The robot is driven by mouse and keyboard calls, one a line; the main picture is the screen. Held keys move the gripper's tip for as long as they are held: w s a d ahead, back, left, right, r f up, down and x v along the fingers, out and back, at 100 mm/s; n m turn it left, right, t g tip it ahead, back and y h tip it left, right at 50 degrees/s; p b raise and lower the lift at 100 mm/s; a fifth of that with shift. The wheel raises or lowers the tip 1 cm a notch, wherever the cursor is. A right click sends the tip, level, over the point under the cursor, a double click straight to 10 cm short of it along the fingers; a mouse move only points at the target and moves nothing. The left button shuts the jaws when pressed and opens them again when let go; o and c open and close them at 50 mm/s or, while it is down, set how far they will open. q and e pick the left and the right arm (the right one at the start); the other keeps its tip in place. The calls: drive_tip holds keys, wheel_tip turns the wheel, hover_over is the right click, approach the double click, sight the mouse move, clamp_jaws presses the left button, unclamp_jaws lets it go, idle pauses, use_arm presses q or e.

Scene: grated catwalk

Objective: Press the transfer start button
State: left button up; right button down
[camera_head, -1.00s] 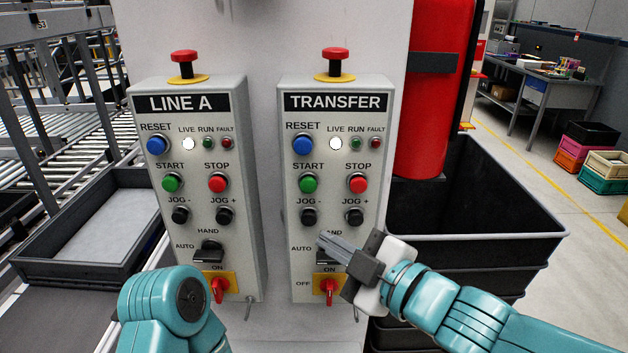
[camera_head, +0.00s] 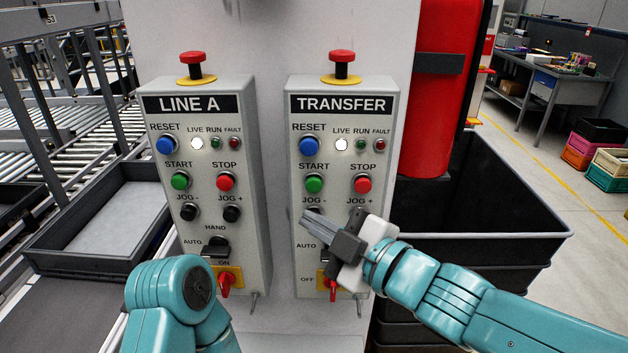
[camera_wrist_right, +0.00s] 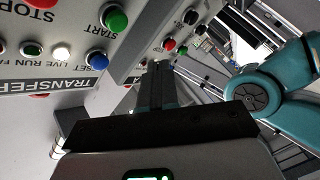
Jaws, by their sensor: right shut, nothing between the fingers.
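The transfer panel (camera_head: 378,140) is a grey box on the white column, right of the LINE A panel. Its green start button (camera_head: 314,184) sits below the blue reset button and left of the red stop button (camera_head: 362,184). My right gripper (camera_head: 304,217) is shut and empty; its fingertips are just below the start button, over the jog- knob. I cannot tell whether they touch the panel. In the right wrist view the green start button (camera_wrist_right: 117,19) is at the top, apart from the shut fingers. My left arm shows at the bottom left; its gripper is out of view.
The LINE A panel (camera_head: 253,140) has its own green start button (camera_head: 180,180). Red emergency stops (camera_head: 341,56) top both panels. A red cylinder (camera_head: 434,90) and black bins (camera_head: 530,235) stand to the right. A grey tray (camera_head: 45,265) is at left.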

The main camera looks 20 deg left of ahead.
sight(314, 185)
drive_tip(key=shift+w+a+p, duration=0.25)
drive_tip(key=shift+w+p, duration=0.2)
drive_tip(key=shift+w, duration=0.45)
drive_tip(key=shift+w+a+p, duration=0.25)
drive_tip(key=shift+w+p, duration=0.15)
drive_tip(key=shift+w, duration=0.5)
drive_tip(key=shift+w+a+p, duration=0.25)
drive_tip(key=shift+w+p, duration=0.2)
drive_tip(key=shift+w, duration=0.45)
drive_tip(key=shift+w, duration=0.15)
drive_tip(key=shift+w+a, duration=0.15)
drive_tip(key=shift+w, duration=0.15)
